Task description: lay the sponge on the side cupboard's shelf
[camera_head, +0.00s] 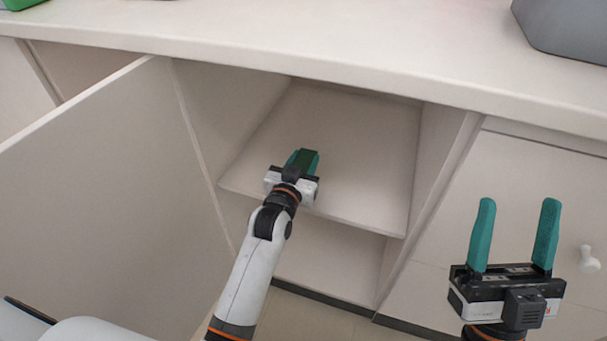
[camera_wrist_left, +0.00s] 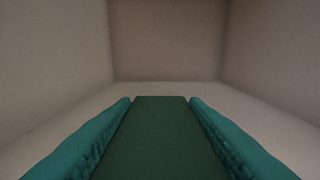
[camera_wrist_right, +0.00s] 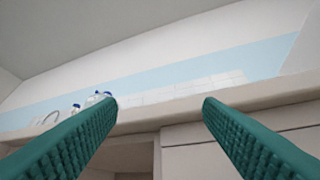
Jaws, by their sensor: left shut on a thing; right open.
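The sponge is a dark green block (camera_wrist_left: 160,140), held between the teal fingers of my left gripper (camera_wrist_left: 160,108) in the left wrist view. In the head view my left gripper (camera_head: 303,160) reaches into the open side cupboard, over the front part of its shelf (camera_head: 365,150), with the sponge (camera_head: 302,162) partly hidden between the fingers. I cannot tell whether the sponge touches the shelf. My right gripper (camera_head: 515,235) is open and empty in front of the closed cabinet front at the right; its spread fingers also show in the right wrist view (camera_wrist_right: 160,102).
The cupboard door (camera_head: 115,190) stands open at the left. The countertop (camera_head: 300,35) runs above the opening. A white knob (camera_head: 588,258) is close to my right gripper. A grey object (camera_head: 565,28) stands on the counter. The shelf looks bare around my left gripper.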

